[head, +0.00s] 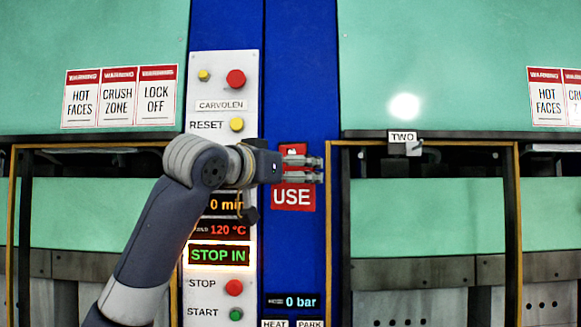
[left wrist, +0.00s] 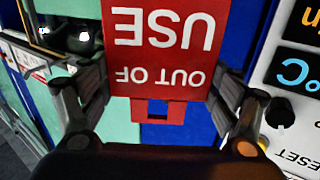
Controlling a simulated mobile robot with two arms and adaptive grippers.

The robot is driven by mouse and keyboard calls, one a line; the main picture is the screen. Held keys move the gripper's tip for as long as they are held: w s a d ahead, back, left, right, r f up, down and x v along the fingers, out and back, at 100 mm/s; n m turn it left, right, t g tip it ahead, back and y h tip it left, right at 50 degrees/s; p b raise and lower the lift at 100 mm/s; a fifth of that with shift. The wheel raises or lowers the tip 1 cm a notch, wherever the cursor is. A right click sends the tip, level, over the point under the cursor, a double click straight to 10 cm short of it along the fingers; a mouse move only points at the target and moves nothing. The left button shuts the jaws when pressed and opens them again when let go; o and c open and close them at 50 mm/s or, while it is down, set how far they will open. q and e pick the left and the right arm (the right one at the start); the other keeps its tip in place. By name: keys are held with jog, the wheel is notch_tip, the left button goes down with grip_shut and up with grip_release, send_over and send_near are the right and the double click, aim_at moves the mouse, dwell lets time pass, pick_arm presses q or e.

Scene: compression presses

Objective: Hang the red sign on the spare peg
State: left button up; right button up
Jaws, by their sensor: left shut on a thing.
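The red sign (head: 293,197) reads "OUT OF USE" in white, though in the head view my fingers cover part of the text. My left gripper (head: 317,170) is shut on it, in front of the blue column. In the left wrist view the sign (left wrist: 160,50) appears upside down between the fingers, with a slotted tab at its lower edge. A small grey peg-like fitting (head: 417,148) sits beside the "TWO" label (head: 403,137) on the right press. I cannot tell if it is the spare peg. My right gripper is out of view.
A control panel (head: 222,75) with buttons and a lit "STOP IN" display stands left of the blue column (head: 300,70). A black knob (left wrist: 280,112) on it is close to the fingers. Brown frames (head: 333,230) edge the press openings.

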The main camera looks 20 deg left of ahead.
pick_arm(q)
jog(key=w, duration=0.1)
jog(key=w+f, duration=0.1)
jog(key=w+a+p, duration=0.1)
jog(key=shift+w+a+f, duration=0.1)
jog(key=shift+w+f, duration=0.05)
jog(key=shift+w, duration=0.25)
dwell(0.6)
jog(key=o, duration=0.9)
jog(key=shift+c, duration=0.2)
jog(key=shift+o, duration=0.7)
jog(key=shift+w+f, duration=0.1)
jog(key=shift+w, duration=0.1)
